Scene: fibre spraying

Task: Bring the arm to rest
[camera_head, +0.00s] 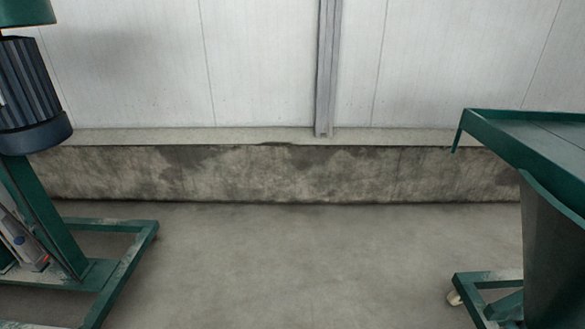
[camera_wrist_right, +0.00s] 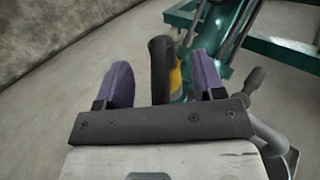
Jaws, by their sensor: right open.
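In the right wrist view my right gripper (camera_wrist_right: 163,80) shows two purple fingers spread wide apart. A black upright handle-like piece (camera_wrist_right: 160,68) with a yellow part (camera_wrist_right: 175,78) beside it shows between them in the picture. Gaps show between it and both fingers; I cannot tell how far beyond the fingertips it is. Neither gripper shows in the head view, and my left gripper is in neither view.
A green wheeled frame with a dark ribbed motor (camera_head: 28,90) stands at the left. A green table-like machine (camera_head: 545,150) stands at the right. Open concrete floor (camera_head: 320,260) lies between them. A low concrete ledge (camera_head: 280,175) runs along the white panel wall.

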